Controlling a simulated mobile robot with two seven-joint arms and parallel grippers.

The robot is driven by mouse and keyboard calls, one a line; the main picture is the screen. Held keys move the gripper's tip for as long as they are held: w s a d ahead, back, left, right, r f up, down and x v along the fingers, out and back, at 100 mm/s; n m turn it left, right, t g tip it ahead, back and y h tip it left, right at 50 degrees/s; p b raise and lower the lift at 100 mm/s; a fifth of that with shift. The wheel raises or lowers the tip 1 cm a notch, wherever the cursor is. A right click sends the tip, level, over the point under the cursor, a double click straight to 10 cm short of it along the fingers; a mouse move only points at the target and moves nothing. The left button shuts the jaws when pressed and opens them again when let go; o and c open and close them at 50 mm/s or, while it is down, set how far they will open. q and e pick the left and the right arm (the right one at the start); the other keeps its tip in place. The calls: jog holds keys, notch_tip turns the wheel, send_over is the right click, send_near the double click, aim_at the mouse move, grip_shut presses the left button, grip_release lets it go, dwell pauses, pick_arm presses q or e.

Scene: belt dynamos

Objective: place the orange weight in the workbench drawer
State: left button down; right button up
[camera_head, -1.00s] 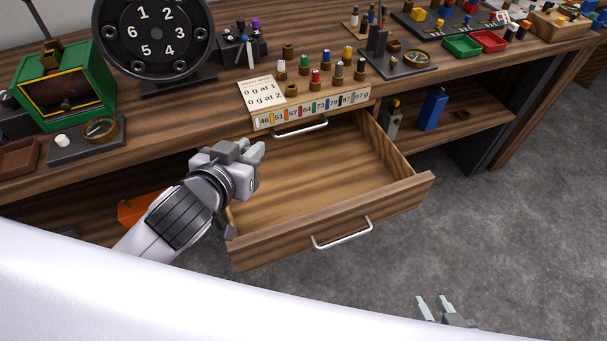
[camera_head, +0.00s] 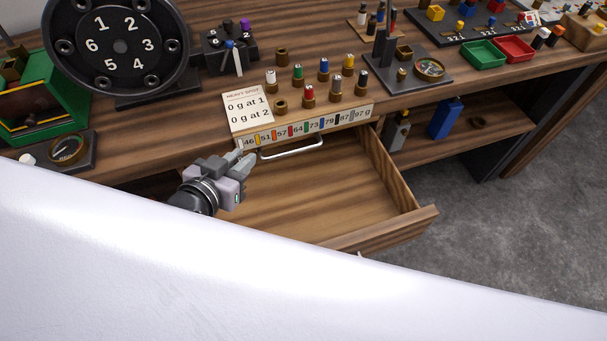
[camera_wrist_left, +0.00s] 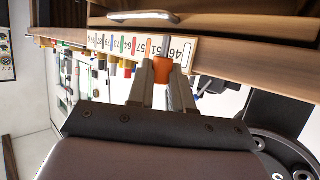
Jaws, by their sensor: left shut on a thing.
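The orange weight (camera_wrist_left: 162,70) is between the fingertips of my left gripper in the left wrist view. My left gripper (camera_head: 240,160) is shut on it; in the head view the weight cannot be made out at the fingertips. The workbench drawer (camera_head: 390,232) is pulled open, and its inside looks empty where it shows. The gripper is over the drawer's left rear part, near the number strip on the bench edge. My white body covers the drawer's front and left part. My right gripper is not in view.
Several coloured weights, such as the red one (camera_head: 308,95), stand on the bench behind the drawer. A paper card (camera_head: 247,108) lies beside them. A silver handle (camera_head: 292,149) sits under the number strip (camera_head: 310,127). A blue block (camera_head: 445,118) stands on the lower shelf at right.

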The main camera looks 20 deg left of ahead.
pick_arm(q)
jog(key=shift+w+d, duration=0.1)
jog(key=shift+w, duration=0.1)
notch_tip(320, 180, down, 13)
jog(key=shift+f+b, duration=0.15)
jog(key=shift+b, duration=1.1)
jog(key=w, duration=0.3)
jog(key=shift+w+d+f, duration=0.15)
jog(key=shift+w+d, duration=0.2)
jog(key=shift+w, duration=0.8)
jog(key=x, duration=0.2)
jog(key=shift+w, duration=0.45)
jog(key=shift+f, duration=0.2)
jog(key=shift+f, duration=0.1)
jog(key=shift+f+b, duration=0.35)
jog(key=shift+f, duration=0.15)
